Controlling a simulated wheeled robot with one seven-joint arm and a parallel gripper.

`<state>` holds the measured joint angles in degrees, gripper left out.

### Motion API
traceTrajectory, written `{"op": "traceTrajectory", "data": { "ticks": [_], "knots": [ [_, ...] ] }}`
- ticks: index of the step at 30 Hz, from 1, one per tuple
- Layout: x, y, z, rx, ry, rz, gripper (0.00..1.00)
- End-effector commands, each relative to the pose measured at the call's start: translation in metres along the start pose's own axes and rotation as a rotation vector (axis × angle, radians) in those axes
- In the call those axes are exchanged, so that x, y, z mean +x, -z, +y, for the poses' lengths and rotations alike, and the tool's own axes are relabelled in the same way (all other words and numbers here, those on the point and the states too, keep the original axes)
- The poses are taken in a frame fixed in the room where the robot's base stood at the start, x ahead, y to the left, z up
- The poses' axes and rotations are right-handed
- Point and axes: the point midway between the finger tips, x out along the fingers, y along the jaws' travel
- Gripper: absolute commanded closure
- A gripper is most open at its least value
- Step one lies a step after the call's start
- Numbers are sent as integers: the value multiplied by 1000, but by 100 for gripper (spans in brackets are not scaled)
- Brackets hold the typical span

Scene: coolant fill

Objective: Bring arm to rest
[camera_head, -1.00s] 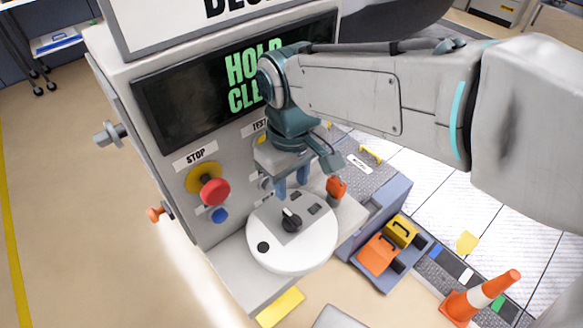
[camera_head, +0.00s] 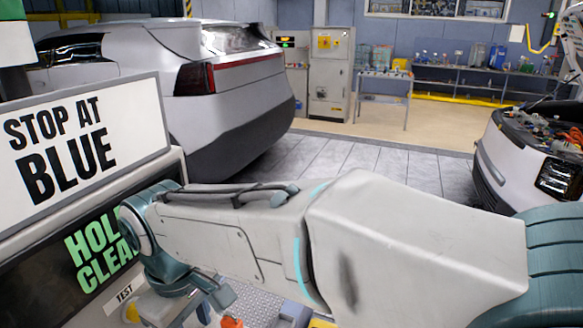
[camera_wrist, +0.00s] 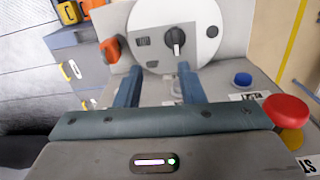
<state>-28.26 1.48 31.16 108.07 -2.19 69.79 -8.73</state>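My gripper (camera_wrist: 158,88) shows in the wrist view with its two blue fingers apart and nothing between them. It hangs over the front of the grey machine, short of the white round dial plate (camera_wrist: 150,48), which carries a black knob (camera_wrist: 176,38). A red stop button (camera_wrist: 285,112) and a blue button (camera_wrist: 242,79) are to the right. In the head view my arm reaches across to the machine's screen (camera_head: 60,270), with green letters partly hidden behind my wrist. The fingertips are out of the head view.
A sign reading "STOP AT BLUE" (camera_head: 85,145) stands above the screen. A silver car (camera_head: 170,85) is behind, and another car with an open front (camera_head: 535,150) is at the right. An orange part (camera_wrist: 110,50) sits beside the dial plate. Tiled floor (camera_head: 400,172) lies between the cars.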

Motion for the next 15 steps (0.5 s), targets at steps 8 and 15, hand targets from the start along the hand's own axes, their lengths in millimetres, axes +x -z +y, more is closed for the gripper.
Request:
{"op": "traceTrajectory", "data": {
  "ticks": [8, 15],
  "knots": [
    [10, -132, 115, 541, -107, 66, 65],
    [30, -254, 144, 985, -148, 160, 65]
  ]
}}
